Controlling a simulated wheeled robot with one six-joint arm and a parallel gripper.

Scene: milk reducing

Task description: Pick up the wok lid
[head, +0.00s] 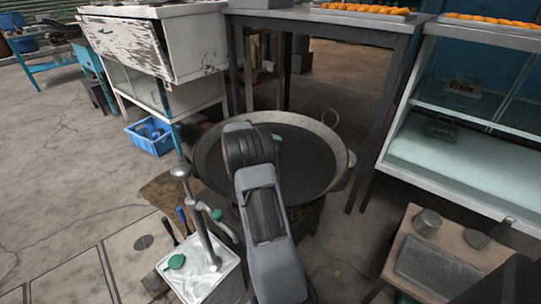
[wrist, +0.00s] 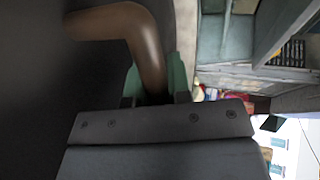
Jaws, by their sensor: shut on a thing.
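The wok lid (head: 312,168) shows in the head view as a wide dark disc within the pale rim of the big wok (head: 211,181). My arm covers its left part. In the wrist view the lid's dark surface (wrist: 35,110) fills the left side, and its brown curved handle (wrist: 146,40) runs down between the green fingers of my gripper (wrist: 157,88). My gripper is shut on this handle. In the head view only a bit of a green fingertip shows past my arm, and the grip itself is hidden. I cannot tell whether the lid is raised.
A metal table (head: 330,18) stands behind the wok, and a glass-fronted cabinet (head: 455,160) stands to the right. A white sink stand (head: 195,275) is at front left, a blue crate (head: 152,146) farther back. A small table (head: 415,235) stands at front right. Open floor lies left.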

